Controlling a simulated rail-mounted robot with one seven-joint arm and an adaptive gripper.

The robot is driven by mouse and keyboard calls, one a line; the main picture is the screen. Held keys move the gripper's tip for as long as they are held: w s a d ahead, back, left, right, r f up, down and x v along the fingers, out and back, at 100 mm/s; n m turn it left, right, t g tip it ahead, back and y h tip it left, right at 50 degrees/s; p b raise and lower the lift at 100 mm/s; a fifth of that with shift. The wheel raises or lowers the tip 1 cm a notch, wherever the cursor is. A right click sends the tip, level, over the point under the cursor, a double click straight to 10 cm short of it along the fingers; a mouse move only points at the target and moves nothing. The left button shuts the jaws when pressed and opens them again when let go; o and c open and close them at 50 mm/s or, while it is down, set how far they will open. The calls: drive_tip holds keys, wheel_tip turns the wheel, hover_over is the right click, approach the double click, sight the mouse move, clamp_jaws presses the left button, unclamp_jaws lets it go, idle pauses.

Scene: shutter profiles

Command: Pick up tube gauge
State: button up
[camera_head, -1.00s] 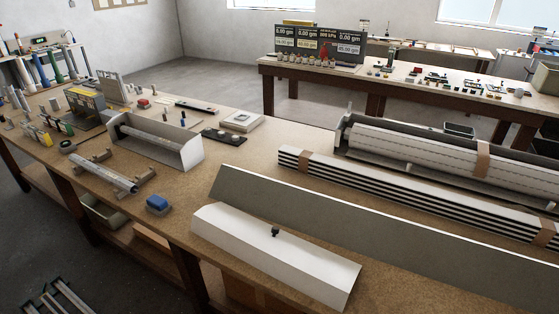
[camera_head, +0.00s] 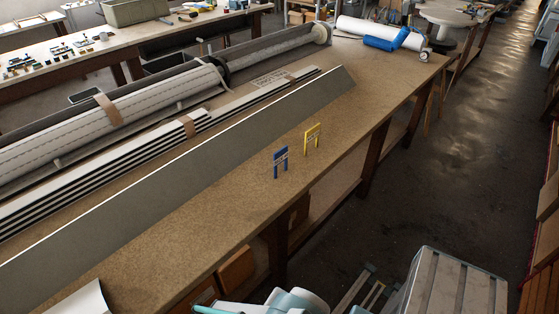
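Two small upright frame-shaped pieces stand on the workbench (camera_head: 225,215) near its front edge, to the right of the long grey panel. One is a blue frame (camera_head: 281,161), the other a yellow frame (camera_head: 312,138) a little farther back. They stand apart from each other. I cannot tell whether either is the tube gauge. White and teal parts of my arm show at the bottom edge. My gripper is not in view.
A long grey panel (camera_head: 190,165) stands on edge along the bench, beside striped profiles (camera_head: 100,185) and a long roller (camera_head: 90,125). A white roll (camera_head: 372,33) with blue material (camera_head: 392,42) lies at the far end. Bare bench surrounds the frames.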

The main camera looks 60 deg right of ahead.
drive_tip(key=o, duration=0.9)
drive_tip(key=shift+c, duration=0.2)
